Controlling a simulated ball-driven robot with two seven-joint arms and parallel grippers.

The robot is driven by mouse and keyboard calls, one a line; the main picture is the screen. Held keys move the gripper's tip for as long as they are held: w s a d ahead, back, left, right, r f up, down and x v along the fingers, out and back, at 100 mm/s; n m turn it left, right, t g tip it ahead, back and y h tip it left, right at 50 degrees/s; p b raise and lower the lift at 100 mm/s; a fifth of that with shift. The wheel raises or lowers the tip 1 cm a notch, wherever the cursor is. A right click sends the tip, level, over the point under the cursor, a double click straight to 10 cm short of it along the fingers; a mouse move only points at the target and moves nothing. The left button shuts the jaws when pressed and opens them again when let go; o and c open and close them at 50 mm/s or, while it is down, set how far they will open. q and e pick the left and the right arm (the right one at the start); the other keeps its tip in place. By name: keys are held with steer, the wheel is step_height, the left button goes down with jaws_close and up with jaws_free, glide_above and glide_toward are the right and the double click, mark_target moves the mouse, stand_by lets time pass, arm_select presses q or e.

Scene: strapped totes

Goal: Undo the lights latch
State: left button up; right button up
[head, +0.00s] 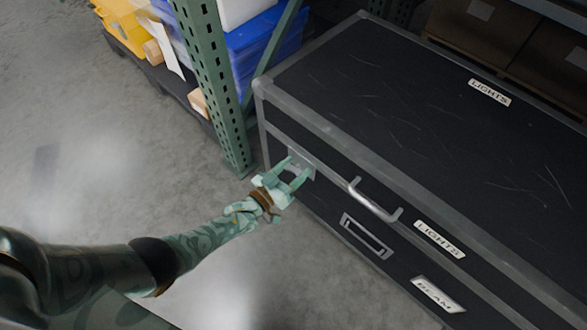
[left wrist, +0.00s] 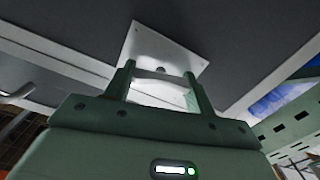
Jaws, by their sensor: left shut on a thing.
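A black flight case (head: 390,100) with grey metal edges and "LIGHTS" labels (head: 440,239) stands on the right in the head view. A pale metal latch plate (head: 308,160) is on its front, near the left corner. My left gripper (head: 297,172) is at this latch, its two green fingers shut on the latch. In the left wrist view the latch plate (left wrist: 150,42) shows beyond the fingers (left wrist: 160,80), with a dark round spot near its middle. The part between the fingers is pale and partly hidden. My right gripper is not in view.
A silver handle (head: 375,203) sticks out of the case front right of the latch. A green perforated rack post (head: 212,85) stands close left of the case. Blue and yellow bins (head: 262,48) are behind it. The floor at left is clear.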

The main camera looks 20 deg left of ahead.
arm_select(q)
steer(key=n, duration=0.2)
steer(key=shift+n, duration=0.4)
steer(key=n, duration=0.5)
steer(key=shift+a+f+b, duration=0.1)
steer(key=shift+f+b, duration=0.05)
steer(key=shift+b, duration=0.15)
steer(key=n, duration=0.3)
steer(key=shift+n, duration=0.4)
steer(key=shift+f+n+b, duration=0.1)
steer(key=shift+n+b, duration=0.2)
steer(key=shift+n, duration=1.4)
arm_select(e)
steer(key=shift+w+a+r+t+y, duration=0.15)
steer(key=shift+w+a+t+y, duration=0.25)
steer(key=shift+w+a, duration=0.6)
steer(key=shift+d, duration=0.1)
arm_select(q)
steer(key=o, duration=0.9)
steer(key=shift+o, duration=0.4)
steer(key=shift+a, duration=0.1)
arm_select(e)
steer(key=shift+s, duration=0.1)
